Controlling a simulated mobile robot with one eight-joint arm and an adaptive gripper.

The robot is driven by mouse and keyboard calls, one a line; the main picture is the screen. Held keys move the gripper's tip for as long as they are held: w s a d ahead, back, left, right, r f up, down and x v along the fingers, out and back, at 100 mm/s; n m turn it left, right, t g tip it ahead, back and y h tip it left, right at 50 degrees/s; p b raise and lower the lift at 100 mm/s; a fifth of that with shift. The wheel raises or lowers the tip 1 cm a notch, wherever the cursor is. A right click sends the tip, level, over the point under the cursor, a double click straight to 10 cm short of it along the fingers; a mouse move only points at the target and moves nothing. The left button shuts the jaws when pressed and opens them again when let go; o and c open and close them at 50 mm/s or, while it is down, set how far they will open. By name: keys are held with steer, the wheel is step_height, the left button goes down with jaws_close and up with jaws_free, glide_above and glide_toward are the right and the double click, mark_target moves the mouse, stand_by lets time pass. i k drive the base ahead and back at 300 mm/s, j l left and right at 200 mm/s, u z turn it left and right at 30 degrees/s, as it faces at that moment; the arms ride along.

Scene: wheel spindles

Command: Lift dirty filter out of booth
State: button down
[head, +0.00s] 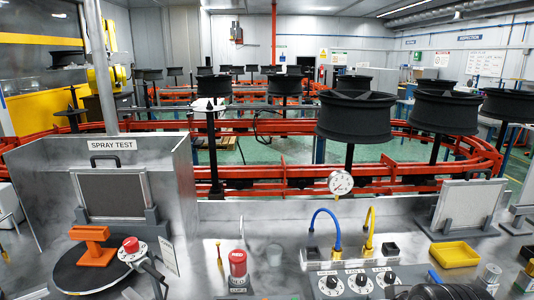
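The dirty filter (115,194) is a dark grey framed panel. It stands upright inside the spray test booth (170,165) at the left, against the back wall, with its lower edge between dark holders. A pale, cleaner-looking filter (467,207) stands in a dark stand on the bench at the right. I cannot make out my gripper. A dark rounded shape shows at the bottom edge, right of centre, cut off by the frame, and I cannot tell what it is.
In front of the dirty filter are an orange stand (92,246) on a dark turntable (98,268) and a red knob (131,244). The bench holds a red button (238,263), hoses, a gauge (340,183) and a yellow tray (454,254). Wheels on spindles stand behind.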

mark_target(118, 195)
steer(key=u, duration=1.35)
